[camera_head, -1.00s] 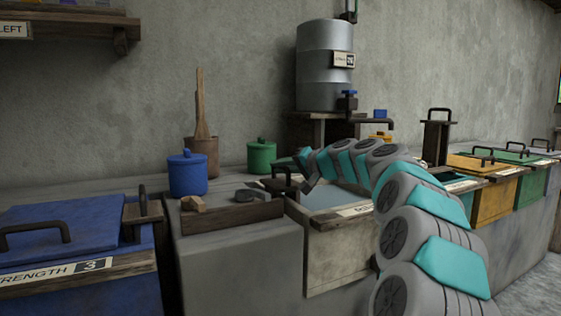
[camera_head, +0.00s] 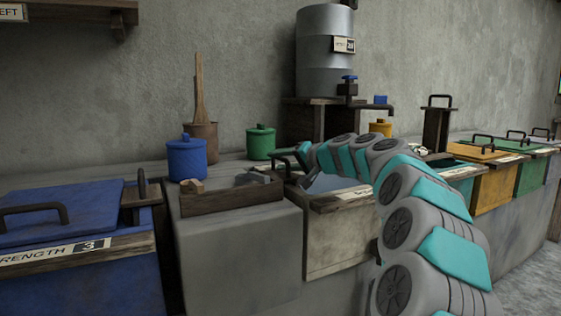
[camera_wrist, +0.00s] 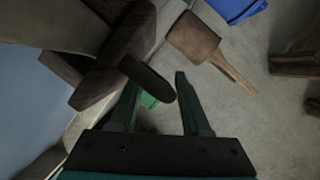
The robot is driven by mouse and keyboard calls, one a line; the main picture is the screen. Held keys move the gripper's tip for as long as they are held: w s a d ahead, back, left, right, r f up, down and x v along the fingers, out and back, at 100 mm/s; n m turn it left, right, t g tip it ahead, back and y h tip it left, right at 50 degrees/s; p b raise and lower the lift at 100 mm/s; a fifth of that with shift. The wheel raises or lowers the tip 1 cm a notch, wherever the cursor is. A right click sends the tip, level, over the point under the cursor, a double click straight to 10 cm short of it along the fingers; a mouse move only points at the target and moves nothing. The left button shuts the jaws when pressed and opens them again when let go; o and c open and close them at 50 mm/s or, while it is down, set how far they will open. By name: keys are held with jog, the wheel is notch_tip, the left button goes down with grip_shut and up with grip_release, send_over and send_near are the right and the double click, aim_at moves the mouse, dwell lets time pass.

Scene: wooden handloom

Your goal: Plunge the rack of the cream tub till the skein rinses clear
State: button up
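The cream tub (camera_head: 333,242) stands in the middle of the head view, with pale blue liquid (camera_head: 335,183) in it. It also shows as a blue area (camera_wrist: 30,100) at the left of the wrist view. A dark rack handle (camera_head: 284,163) rises at the tub's left end. In the wrist view the rack handle (camera_wrist: 112,62) has a bar that crosses in front of my left finger. My gripper (camera_wrist: 158,78) has its fingers apart, with the bar's end over the gap. I cannot tell whether they touch. No skein is visible.
A wooden tray (camera_head: 232,194) with small items lies left of the tub. The blue vat (camera_head: 85,265) is left; yellow (camera_head: 492,190) and green vats (camera_head: 530,177) are right.

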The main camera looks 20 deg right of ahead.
jog(key=shift+r, duration=0.1)
jog(key=shift+s+d+r, duration=0.2)
jog(key=shift+s, duration=0.3)
jog(key=v, duration=0.6)
jog(key=shift+s+p, duration=0.35)
jog(key=shift+p, duration=0.05)
jog(key=shift+d, duration=0.1)
dwell(0.4)
jog(key=p+x, duration=0.7)
jog(key=p, duration=0.6)
jog(key=shift+w+r+p, duration=0.15)
jog(key=shift+w+p, duration=0.05)
jog(key=shift+p, duration=0.2)
